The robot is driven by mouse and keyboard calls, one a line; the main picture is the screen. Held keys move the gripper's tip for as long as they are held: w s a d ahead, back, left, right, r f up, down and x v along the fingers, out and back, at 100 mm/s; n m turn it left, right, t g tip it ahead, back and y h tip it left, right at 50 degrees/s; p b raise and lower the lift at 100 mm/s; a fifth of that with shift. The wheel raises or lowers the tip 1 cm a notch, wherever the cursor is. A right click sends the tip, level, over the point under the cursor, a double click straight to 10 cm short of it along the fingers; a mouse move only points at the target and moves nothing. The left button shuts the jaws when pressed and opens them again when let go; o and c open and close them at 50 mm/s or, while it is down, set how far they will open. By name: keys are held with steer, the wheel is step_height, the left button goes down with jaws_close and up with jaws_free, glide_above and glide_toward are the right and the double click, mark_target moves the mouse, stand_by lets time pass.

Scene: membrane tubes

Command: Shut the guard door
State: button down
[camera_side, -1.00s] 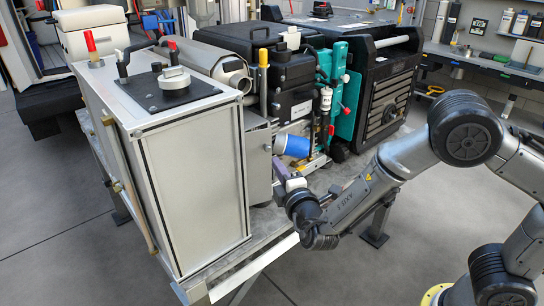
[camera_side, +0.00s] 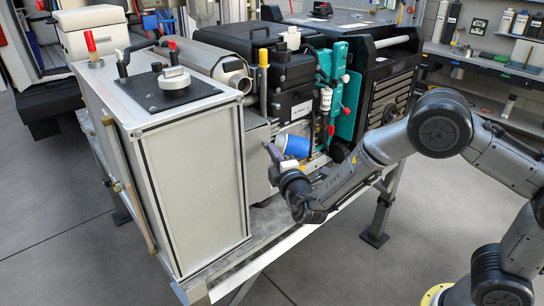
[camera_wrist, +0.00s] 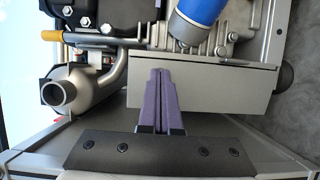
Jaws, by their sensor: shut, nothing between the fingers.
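The likely guard door is a plain grey metal panel (camera_side: 257,168) between the big light-grey cabinet and the blue cylinder. It also shows as a wide grey plate (camera_wrist: 225,88) across the wrist view. I cannot tell for sure that this is the door, or how far open it stands. My gripper (camera_side: 267,148) is in front of the machine, beside this panel. In the wrist view my gripper's purple fingers (camera_wrist: 160,72) are together and empty, overlapping the plate. Whether they touch it cannot be told.
The blue cylinder (camera_side: 292,145) lies just right of my gripper, and shows at the top of the wrist view (camera_wrist: 200,12). The large cabinet (camera_side: 195,190) stands close on the left. A pipe (camera_wrist: 62,92) is left in the wrist view. The floor in front is clear.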

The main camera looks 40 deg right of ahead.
steer(key=shift+w+d, duration=0.35)
steer(key=shift+d, duration=0.1)
